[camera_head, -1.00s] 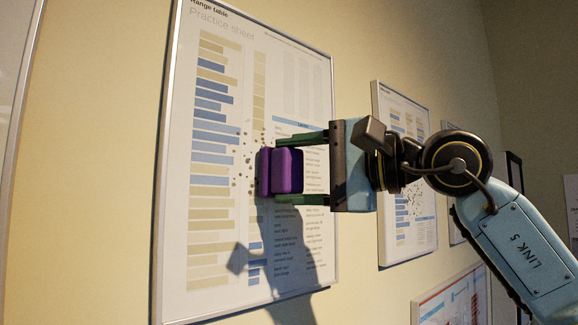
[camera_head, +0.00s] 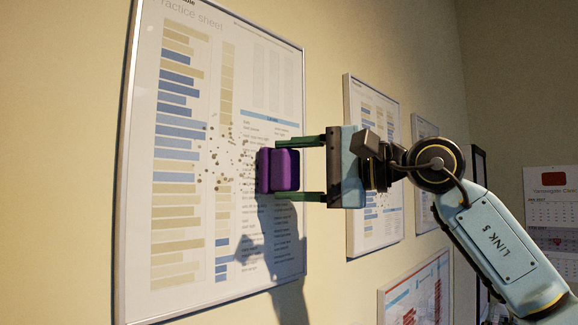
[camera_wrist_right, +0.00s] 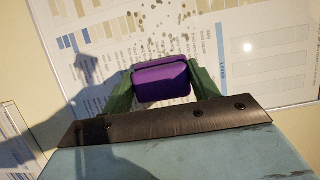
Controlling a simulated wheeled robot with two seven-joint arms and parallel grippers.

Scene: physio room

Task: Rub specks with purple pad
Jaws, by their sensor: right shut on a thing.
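The purple pad (camera_head: 279,170) is held between the green fingers of my right gripper (camera_head: 300,169), which is shut on it. The pad is in front of the framed practice sheet (camera_head: 262,95); I cannot tell whether it touches the surface. Dark specks (camera_head: 226,158) are scattered on the sheet just left of the pad. In the right wrist view the pad (camera_wrist_right: 162,82) sits between the fingers, with specks (camera_wrist_right: 180,18) beyond it on the sheet. My left gripper is not in view.
A lower frame (camera_head: 415,295) shows red and blue marks. A calendar (camera_head: 553,215) hangs at the far right. The wall (camera_head: 75,120) left of the sheet is bare.

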